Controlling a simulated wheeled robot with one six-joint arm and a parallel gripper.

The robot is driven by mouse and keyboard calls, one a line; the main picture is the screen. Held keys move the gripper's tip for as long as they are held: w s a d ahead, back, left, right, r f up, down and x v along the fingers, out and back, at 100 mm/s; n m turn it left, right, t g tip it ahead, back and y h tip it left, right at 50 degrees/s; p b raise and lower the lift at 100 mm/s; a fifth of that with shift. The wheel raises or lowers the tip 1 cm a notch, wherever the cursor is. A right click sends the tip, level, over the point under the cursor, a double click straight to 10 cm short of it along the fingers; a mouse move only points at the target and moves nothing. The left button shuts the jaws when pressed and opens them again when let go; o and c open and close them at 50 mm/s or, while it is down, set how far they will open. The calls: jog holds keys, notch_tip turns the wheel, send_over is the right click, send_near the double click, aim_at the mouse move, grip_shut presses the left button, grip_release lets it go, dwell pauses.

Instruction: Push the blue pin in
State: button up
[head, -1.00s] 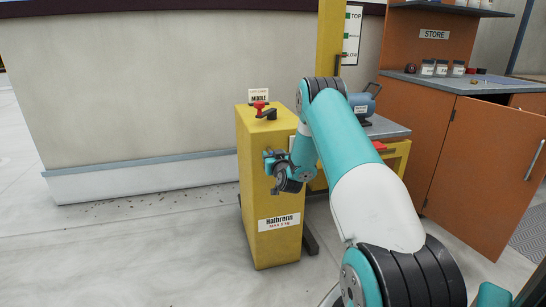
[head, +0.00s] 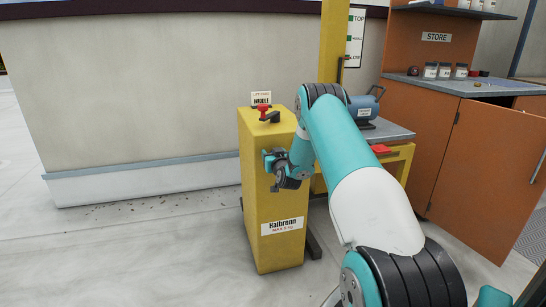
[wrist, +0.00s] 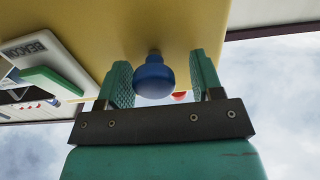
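The blue pin (wrist: 154,76) has a round knob on a short neck and sticks out of the yellow cabinet face (wrist: 190,25) in the wrist view. My gripper (wrist: 164,82) has its two green fingers apart, one on each side of the knob. A gap shows between the knob and the right finger; on the left the knob is very close to the finger, and I cannot tell if they touch. In the head view my gripper (head: 271,161) is at the front of the yellow cabinet (head: 262,205), and the pin is not visible there.
A red knob and black lever (head: 264,112) sit on the cabinet top beside a "MIDDLE" card (head: 261,97). A blue machine (head: 366,107) stands on the grey-topped yellow lift table (head: 388,131). An orange store cupboard (head: 475,170) is at right.

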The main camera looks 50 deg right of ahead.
jog(key=shift+s+d, duration=0.15)
jog(key=shift+s+a+f, duration=0.1)
jog(key=shift+s+a, duration=0.2)
jog(key=shift+s, duration=0.15)
jog(key=b+v, duration=1.4)
jog(key=v, duration=0.2)
jog(key=shift+a, duration=0.2)
